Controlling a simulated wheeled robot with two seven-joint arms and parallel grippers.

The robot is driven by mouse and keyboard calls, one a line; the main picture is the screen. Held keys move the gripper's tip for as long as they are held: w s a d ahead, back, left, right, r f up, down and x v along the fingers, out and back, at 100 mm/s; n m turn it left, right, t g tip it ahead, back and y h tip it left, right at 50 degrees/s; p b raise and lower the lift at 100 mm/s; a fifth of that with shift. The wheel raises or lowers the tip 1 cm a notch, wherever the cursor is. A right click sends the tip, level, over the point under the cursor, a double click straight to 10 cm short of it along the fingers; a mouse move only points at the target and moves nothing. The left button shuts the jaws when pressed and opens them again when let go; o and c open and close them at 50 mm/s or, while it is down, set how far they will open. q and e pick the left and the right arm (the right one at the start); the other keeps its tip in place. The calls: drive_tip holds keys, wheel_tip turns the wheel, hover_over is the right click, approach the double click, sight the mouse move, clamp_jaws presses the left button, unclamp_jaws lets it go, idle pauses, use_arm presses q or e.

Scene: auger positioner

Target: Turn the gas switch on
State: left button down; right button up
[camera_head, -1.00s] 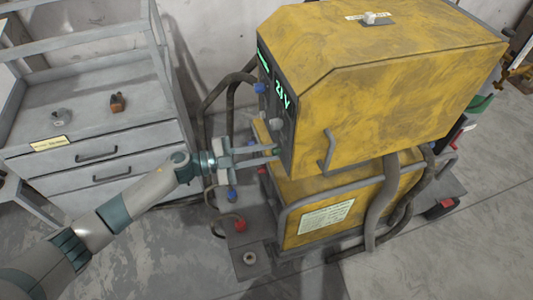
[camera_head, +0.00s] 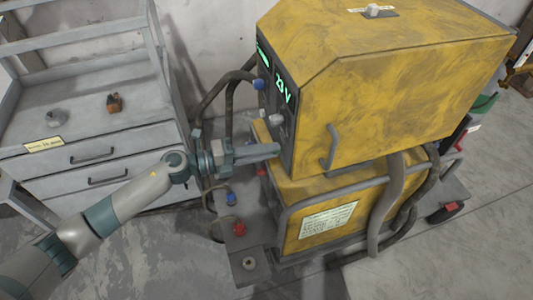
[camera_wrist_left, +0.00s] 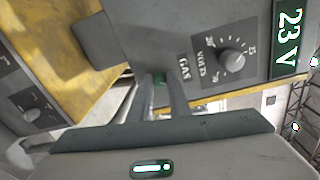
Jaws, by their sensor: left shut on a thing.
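The yellow welding machine (camera_head: 400,90) has a grey front panel facing left, with a green "23 V" readout (camera_wrist_left: 290,30). The head view hides the switch behind the fingers. My right gripper is not in view.
A "VOLTS" dial (camera_wrist_left: 232,61) is close beside the fingers. A handle (camera_head: 331,147) sticks out of the machine's side. Hoses (camera_head: 208,98) hang left of the machine. A grey drawer cabinet (camera_head: 100,140) stands at the left, near my left arm.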

use_arm(q)
drive_tip(key=shift+f+m+b, duration=0.1)
drive_tip(key=shift+m+b, duration=0.55)
drive_tip(key=shift+m, duration=0.95)
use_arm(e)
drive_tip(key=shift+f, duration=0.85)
use_arm(q)
drive_tip(key=shift+s, duration=0.1)
drive_tip(key=c, duration=1.7)
unclamp_jaws()
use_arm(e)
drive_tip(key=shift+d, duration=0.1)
use_arm(q)
drive_tip(key=shift+o, duration=0.2)
